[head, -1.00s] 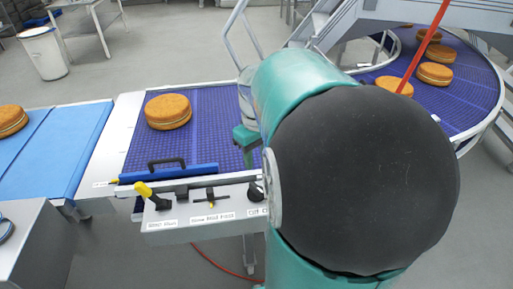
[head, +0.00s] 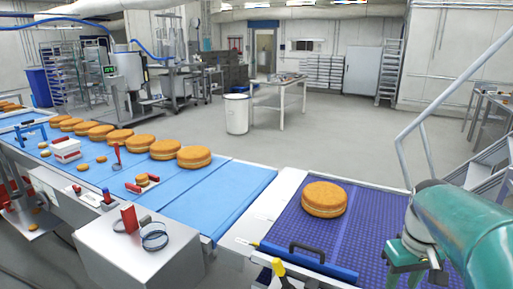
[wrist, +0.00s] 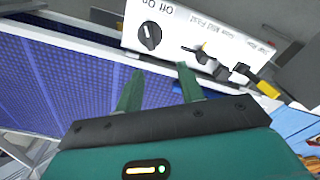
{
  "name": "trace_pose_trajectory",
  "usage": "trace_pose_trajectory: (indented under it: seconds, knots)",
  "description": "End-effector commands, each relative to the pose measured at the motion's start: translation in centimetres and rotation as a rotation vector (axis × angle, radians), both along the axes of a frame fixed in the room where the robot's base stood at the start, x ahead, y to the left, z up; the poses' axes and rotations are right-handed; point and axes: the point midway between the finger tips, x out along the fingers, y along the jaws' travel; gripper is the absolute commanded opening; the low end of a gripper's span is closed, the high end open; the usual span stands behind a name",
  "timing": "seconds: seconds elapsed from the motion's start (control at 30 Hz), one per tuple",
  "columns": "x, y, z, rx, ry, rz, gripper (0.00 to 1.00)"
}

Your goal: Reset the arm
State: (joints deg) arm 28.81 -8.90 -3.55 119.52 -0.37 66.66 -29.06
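My gripper (wrist: 160,84) shows in the wrist view with its two green fingers apart and nothing between them. It is over the edge of the purple belt, near the white control panel (wrist: 185,35) with its black knob and a yellow-tipped lever. In the head view my green arm (head: 470,235) reaches in from the right, and what shows of my gripper there is cut off or hidden.
A round filled cake (head: 325,199) sits on the purple belt (head: 375,215). Several more cakes line the blue belt (head: 235,195) at left. A blue bar with a black handle (head: 307,252) lies at the purple belt's near edge. Stair railings stand at right.

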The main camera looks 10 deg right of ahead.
Motion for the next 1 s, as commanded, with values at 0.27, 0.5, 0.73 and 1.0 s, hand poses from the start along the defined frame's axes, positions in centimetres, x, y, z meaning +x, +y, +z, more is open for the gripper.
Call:
trace_pose_trajectory:
  seconds: [0.27,0.5,0.73,1.0]
  knots:
    - [-1.2,11.4,2.2,-0.048,-0.217,0.042,0.38]
    - [-4.1,18.6,2.2,-0.016,-0.397,0.061,0.38]
    - [-5.2,20.4,1.9,0.008,-0.45,0.059,0.38]
    - [-5.2,20.4,1.9,0.008,-0.45,0.059,0.38]
